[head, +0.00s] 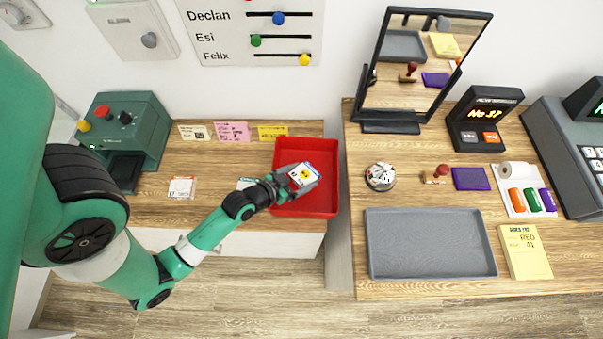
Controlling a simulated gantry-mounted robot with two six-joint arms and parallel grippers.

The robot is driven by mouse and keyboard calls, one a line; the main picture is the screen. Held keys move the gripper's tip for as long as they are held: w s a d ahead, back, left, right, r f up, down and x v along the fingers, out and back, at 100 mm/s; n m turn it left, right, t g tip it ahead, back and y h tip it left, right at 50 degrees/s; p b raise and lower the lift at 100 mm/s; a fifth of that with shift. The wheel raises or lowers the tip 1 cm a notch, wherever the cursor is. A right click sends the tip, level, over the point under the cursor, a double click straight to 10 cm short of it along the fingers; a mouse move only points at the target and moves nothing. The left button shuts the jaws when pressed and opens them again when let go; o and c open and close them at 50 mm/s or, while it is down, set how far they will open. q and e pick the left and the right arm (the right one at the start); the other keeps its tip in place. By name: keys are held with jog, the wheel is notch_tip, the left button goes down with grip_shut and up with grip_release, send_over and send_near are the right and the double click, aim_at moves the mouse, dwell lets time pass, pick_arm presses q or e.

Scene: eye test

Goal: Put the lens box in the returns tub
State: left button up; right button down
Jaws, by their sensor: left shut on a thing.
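My left gripper (287,184) reaches in from the left and is shut on a small white lens box (303,174) with a yellow and blue print. It holds the box over the red tub (320,209), which stands at the right end of the left counter and looks like the returns tub. From this overhead angle I cannot tell how high the box is above the tub's floor. The tub's left side is partly hidden by the gripper. My right gripper is not in view.
Another small box (182,187) lies on the left counter; a similar one (246,183) is partly hidden by my arm. A green machine (143,128) stands at the far left. A grey tray (430,243), mirror (420,70) and yellow pad (526,252) occupy the right counter.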

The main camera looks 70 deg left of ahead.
pick_arm(q)
jog(key=o, duration=1.2)
jog(key=shift+f, duration=0.15)
jog(key=shift+r, duration=0.2)
jog(key=s+r+p, duration=0.1)
jog(key=s+d+r+p, duration=0.1)
jog(key=shift+s+d+r, duration=0.1)
jog(key=shift+s+r, duration=0.25)
jog(key=shift+r, duration=0.05)
jog(key=v, duration=0.8)
jog(key=shift+s, duration=0.3)
jog(key=shift+w, duration=0.1)
